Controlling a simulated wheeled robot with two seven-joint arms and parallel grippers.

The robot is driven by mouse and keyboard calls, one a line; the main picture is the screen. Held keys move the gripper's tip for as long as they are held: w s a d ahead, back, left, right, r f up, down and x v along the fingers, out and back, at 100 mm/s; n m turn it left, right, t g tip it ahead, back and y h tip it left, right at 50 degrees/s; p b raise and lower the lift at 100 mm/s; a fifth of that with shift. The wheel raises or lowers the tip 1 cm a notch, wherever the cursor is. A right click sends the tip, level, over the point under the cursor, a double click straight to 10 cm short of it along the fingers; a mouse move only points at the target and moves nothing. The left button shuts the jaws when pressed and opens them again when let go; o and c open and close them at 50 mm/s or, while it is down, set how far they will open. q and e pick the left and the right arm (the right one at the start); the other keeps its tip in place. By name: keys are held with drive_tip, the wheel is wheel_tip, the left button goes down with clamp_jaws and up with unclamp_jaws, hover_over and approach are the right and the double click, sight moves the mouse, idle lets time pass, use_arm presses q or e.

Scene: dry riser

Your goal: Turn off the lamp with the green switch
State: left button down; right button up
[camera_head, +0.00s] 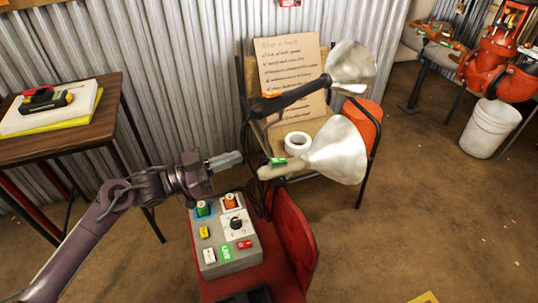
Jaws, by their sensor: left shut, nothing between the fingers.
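The lower lamp has a pale conical shade (338,152) opening to the right and a beige neck. A small green switch (278,161) sits on top of that neck. Whether the lamp is lit is hard to tell. My left gripper (238,156) is shut and empty, pointing right. In the picture its tips are a short way left of the green switch and the neck, apart from them. The upper lamp has a dark arm, a pale shade (352,66) and an orange switch (271,94). My right gripper is not in view.
A grey control box (228,258) with coloured buttons and a dial stands on a red surface below my gripper. A chair holds a handwritten cardboard sign (290,72) and a white tape roll (297,143). A wooden table (70,131) is at left, a white bucket (488,128) at right.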

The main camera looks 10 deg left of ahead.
use_arm(q)
drive_tip(key=r, duration=0.1)
hover_over(266, 166)
drive_tip(key=shift+d+r+b, duration=0.1)
drive_tip(key=shift+r+b, duration=0.05)
drive_tip(key=shift+b, duration=0.3)
wheel_tip(266, 166, down, 3)
drive_tip(key=shift+w+b, duration=0.1)
drive_tip(key=shift+b, duration=0.3)
drive_tip(key=shift+f, duration=0.45)
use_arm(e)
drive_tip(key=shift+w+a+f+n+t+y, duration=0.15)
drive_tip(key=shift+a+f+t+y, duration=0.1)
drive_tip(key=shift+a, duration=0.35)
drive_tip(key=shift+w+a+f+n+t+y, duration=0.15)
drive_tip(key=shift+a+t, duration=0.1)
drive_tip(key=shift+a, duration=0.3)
